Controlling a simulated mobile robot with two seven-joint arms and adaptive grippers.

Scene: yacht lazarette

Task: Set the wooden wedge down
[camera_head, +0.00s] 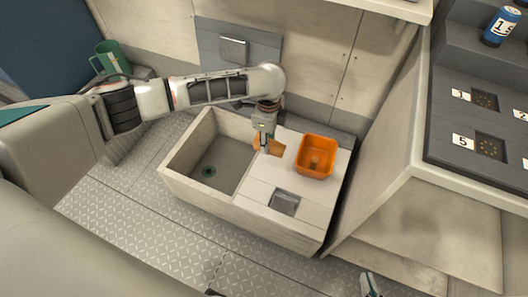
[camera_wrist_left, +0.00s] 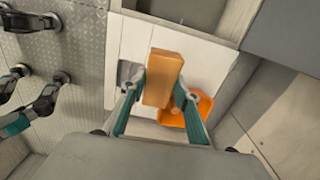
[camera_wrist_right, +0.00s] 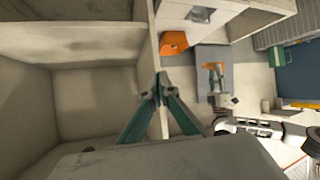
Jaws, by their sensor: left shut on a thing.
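My left gripper (camera_head: 264,143) is shut on the wooden wedge (camera_head: 275,148), an orange-brown block. In the left wrist view the wedge (camera_wrist_left: 163,78) sits between the two green fingers (camera_wrist_left: 163,92). It is over the pale counter (camera_head: 258,187) beside the sink basin; I cannot tell whether it touches the counter. My right gripper's tips (camera_head: 370,287) show at the bottom of the head view. In the right wrist view its fingers (camera_wrist_right: 161,90) meet with nothing visible between them.
An orange bin (camera_head: 316,142) stands on the counter, right of the wedge. A dark square recess (camera_head: 285,202) lies nearer the front. The sink basin (camera_head: 215,160) is open on the left. A grey panel (camera_head: 475,120) with numbered slots and a blue can (camera_head: 500,27) is at right.

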